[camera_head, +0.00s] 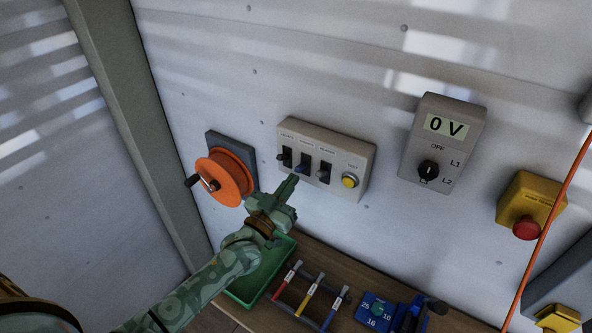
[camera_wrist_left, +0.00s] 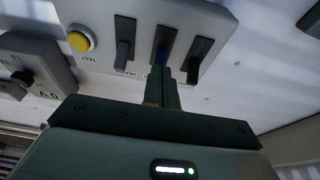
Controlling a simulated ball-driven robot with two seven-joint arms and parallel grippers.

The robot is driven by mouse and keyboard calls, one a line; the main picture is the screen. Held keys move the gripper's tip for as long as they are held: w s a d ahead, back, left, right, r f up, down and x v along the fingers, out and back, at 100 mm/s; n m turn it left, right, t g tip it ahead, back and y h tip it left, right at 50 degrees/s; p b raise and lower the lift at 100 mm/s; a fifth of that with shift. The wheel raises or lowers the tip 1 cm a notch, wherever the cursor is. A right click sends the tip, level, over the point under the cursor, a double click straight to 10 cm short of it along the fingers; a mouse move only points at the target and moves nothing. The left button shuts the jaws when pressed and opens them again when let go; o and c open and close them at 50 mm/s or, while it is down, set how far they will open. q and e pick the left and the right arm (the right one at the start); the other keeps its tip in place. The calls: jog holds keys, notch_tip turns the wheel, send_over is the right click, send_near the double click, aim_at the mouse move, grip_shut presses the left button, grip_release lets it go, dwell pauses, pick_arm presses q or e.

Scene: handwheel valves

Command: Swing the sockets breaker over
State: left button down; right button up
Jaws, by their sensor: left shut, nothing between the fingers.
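The breaker panel (camera_head: 352,157) is a grey box on the wall with three levers in a row. My right gripper is not in view.
A dark lever (camera_head: 286,157) and a grey lever (camera_head: 323,173) flank the middle one closely. A yellow test button (camera_head: 349,181) is at the right. An orange crank reel (camera_head: 228,178) hangs left. A green tray (camera_head: 267,270) lies below, partly behind my arm.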

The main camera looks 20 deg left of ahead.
pick_arm(q)
jog(key=shift+r, duration=0.25)
dwell(0.4)
jog(key=shift+w+r+p, duration=0.2)
jog(key=shift+r+p, duration=0.35)
jog(key=shift+p, duration=0.15)
jog(key=shift+f, duration=0.1)
jog(key=f+b, duration=0.1)
jog(key=f, duration=0.1)
jog(key=s+f+b, duration=0.1)
jog(key=shift+f, duration=0.4)
